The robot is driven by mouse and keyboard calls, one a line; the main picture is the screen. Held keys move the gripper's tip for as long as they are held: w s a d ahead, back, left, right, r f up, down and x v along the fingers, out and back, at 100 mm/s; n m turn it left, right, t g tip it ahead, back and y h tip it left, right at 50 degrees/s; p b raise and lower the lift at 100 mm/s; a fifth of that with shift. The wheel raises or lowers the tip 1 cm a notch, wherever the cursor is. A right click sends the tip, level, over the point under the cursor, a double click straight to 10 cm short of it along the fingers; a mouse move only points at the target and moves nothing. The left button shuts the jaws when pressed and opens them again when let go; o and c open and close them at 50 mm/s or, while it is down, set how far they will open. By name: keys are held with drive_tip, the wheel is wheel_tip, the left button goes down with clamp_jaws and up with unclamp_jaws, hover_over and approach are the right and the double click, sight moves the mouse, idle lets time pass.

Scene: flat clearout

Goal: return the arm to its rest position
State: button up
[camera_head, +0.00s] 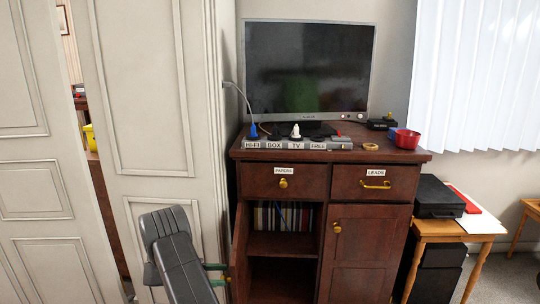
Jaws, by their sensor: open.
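My grey arm (180,262) rises from the bottom edge, left of the cabinet, in front of the pale panelled doors. My gripper (221,274) shows only in part beside the arm; two small finger ends stick out to the right, apart, with nothing seen held between them. They are close to the open left door (240,256) of the dark wooden cabinet; I cannot tell whether they touch it. The rest of the gripper is hidden behind the arm.
The cabinet (369,255) has two shut drawers, a shut right door and books (284,217) inside. A small wooden table (440,229) with a black case (437,197) stands right.

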wheel_tip(320, 180, up, 8)
drive_tip(key=p, duration=0.8)
drive_tip(key=shift+n+t, duration=0.3)
drive_tip(key=shift+t, duration=0.2)
drive_tip(key=shift+d+f+b, duration=0.25)
drive_tip(key=shift+f+b, duration=1.4)
drive_tip(key=shift+b, duration=0.35)
drive_tip(key=shift+d+f+b, duration=0.25)
drive_tip(key=shift+f+b, duration=1.35)
drive_tip(key=shift+b, duration=0.4)
drive_tip(key=shift+d+f+b, duration=0.25)
drive_tip(key=shift+f+b, duration=1.4)
drive_tip(key=shift+b, duration=0.35)
